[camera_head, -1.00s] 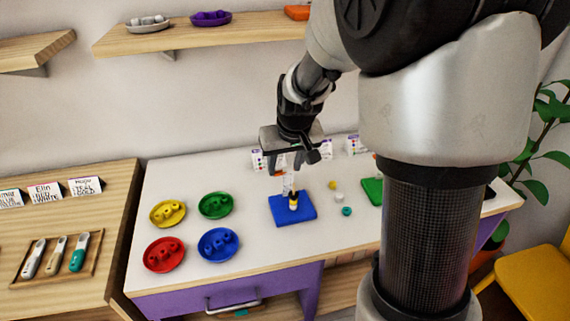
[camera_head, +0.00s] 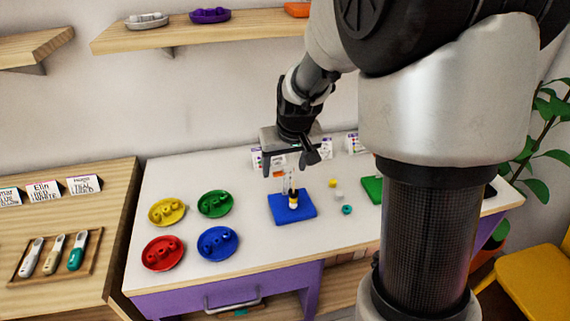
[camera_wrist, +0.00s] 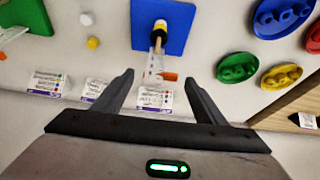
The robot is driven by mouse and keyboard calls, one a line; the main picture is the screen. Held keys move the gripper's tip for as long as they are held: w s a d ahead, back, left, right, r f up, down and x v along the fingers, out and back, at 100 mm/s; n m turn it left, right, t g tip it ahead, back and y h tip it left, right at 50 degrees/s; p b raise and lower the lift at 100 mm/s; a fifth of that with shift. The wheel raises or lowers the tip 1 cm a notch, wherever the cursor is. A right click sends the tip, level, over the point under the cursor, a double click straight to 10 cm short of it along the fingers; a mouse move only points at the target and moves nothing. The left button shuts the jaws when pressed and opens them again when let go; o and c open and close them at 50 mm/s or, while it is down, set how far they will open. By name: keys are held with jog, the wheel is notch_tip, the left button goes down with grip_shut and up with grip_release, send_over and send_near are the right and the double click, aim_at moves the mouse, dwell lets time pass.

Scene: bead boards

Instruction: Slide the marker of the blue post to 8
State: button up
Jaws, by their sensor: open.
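The blue board (camera_head: 279,208) lies on the white table with a short upright post carrying white, dark and yellow beads (camera_head: 293,202). A clear upright scale (camera_head: 287,182) stands behind the post, and its numbers cannot be read. An orange marker (camera_wrist: 170,76) shows beside the clear scale (camera_wrist: 154,66) in the wrist view; the blue board (camera_wrist: 185,25) is above it there. My gripper (camera_head: 287,165) is open and empty, above and behind the board. In the wrist view, my gripper's fingers (camera_wrist: 160,84) stand apart on either side of the marker in the picture, not visibly touching it.
Yellow (camera_head: 154,221), green (camera_head: 201,212), red (camera_head: 149,264) and blue (camera_head: 203,255) bead dishes stand left of the board. Loose beads (camera_head: 339,196) lie to its right, before a green board (camera_head: 371,188). Printed cards (camera_wrist: 155,101) stand along the back.

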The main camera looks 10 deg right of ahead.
jog(key=p+v, duration=0.3)
jog(key=v, duration=1.4)
jog(key=s+r+p, duration=0.5)
jog(key=s, duration=0.4)
jog(key=s+a+r+t+p, duration=0.1)
jog(key=s+r+p, duration=0.4)
jog(key=s, duration=0.4)
jog(key=shift+r, duration=0.2)
